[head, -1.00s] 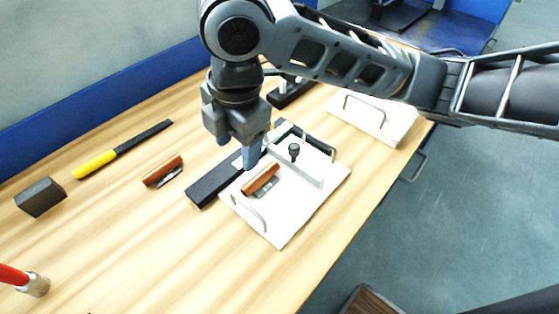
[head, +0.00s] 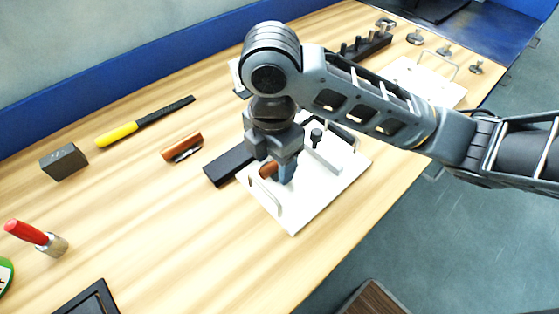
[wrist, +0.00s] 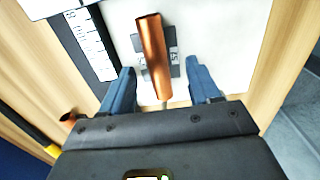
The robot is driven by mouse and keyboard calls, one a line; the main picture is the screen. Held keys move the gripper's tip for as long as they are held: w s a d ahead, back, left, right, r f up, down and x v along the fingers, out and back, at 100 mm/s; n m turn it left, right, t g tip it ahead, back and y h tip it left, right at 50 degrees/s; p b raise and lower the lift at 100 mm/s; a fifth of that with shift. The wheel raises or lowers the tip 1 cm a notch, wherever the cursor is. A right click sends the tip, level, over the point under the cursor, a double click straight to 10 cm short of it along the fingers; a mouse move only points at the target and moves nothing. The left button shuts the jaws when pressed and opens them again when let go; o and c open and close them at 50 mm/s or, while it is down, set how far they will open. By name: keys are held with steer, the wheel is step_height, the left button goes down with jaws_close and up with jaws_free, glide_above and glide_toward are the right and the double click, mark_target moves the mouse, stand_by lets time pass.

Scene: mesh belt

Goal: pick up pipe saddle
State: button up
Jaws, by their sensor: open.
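The pipe saddle, a copper-coloured half-round piece (head: 267,170) with a grey slotted base, lies on a white board (head: 292,222). In the head view my gripper partly hides it. My gripper (head: 282,172) points down over the board. In the wrist view the copper piece (wrist: 152,50) runs lengthwise between the two blue fingers of my gripper (wrist: 161,76), with a gap on either side. The gripper is open and empty. A second, similar copper piece (head: 181,147) lies on the wooden table left of the board; its end shows at lower left in the wrist view (wrist: 70,117).
A black bar (head: 226,166) with a ruler scale lies at the board's left side. A second white board (head: 430,85) is at back right.

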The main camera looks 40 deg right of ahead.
mark_target(274, 163)
steer(key=c, duration=1.1)
steer(key=shift+o, duration=0.2)
steer(key=shift+r, duration=0.2)
step_height(274, 163, up, 10)
steer(key=p, duration=0.1)
steer(key=shift+f, duration=0.15)
steer(key=shift+f, duration=0.1)
steer(key=shift+f+b, duration=3.95)
steer(key=shift+f, duration=0.95)
steer(key=shift+d, duration=0.95)
